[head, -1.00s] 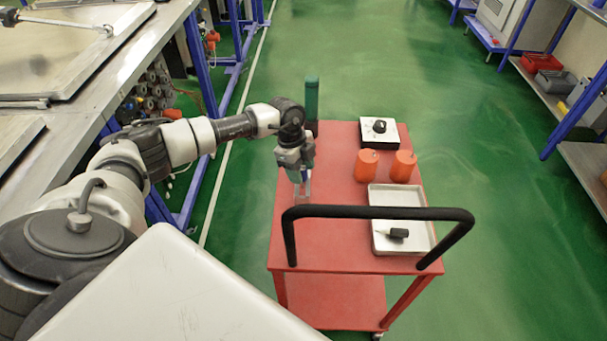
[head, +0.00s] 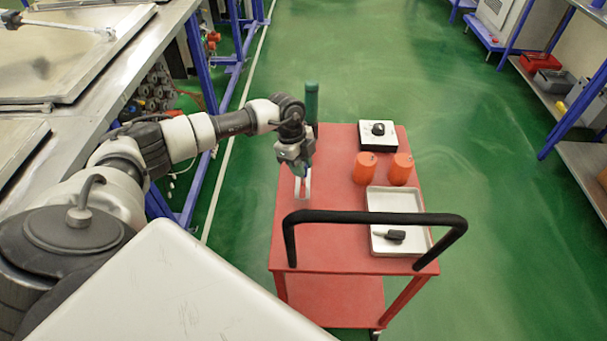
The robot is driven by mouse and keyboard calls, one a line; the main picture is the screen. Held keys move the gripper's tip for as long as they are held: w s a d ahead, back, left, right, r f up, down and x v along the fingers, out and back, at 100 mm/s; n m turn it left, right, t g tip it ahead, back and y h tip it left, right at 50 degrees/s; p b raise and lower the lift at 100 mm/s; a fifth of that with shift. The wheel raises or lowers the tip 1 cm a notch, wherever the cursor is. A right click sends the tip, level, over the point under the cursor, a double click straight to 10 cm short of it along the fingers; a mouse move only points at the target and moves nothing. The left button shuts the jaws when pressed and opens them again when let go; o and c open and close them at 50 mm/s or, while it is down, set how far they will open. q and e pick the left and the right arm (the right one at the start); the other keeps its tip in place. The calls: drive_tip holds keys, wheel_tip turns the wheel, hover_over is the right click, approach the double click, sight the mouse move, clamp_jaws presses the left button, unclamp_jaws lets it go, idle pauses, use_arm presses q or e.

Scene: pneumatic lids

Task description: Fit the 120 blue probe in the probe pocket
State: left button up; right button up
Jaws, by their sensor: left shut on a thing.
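My left gripper (head: 300,170) is over the left side of the red cart, pointing down. It is shut on a thin blue probe, which its own fingers mostly hide; only a small blue-green bit shows at the jaws. A narrow, pale, see-through holder (head: 303,192), which looks like the probe pocket, is on the cart top just below and in front of the gripper. I cannot tell whether the probe touches it. My right gripper is not in view.
The red cart (head: 335,225) carries two orange cylinders (head: 365,168), a white box with a black knob (head: 377,134) and a pale tray (head: 425,243) holding a dark tool (head: 395,235). A green cylinder (head: 311,102) stands at the far left corner. A black handle (head: 375,216) crosses the near end.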

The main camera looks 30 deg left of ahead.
use_arm(q)
drive_tip(key=shift+d+p+v, duration=0.25)
drive_tip(key=shift+p+v, duration=0.65)
drive_tip(key=shift+v, duration=0.1)
drive_tip(key=shift+d+p+v, duration=0.25)
drive_tip(key=shift+p+v, duration=0.6)
drive_tip(key=shift+v, duration=0.2)
drive_tip(key=shift+r, duration=0.1)
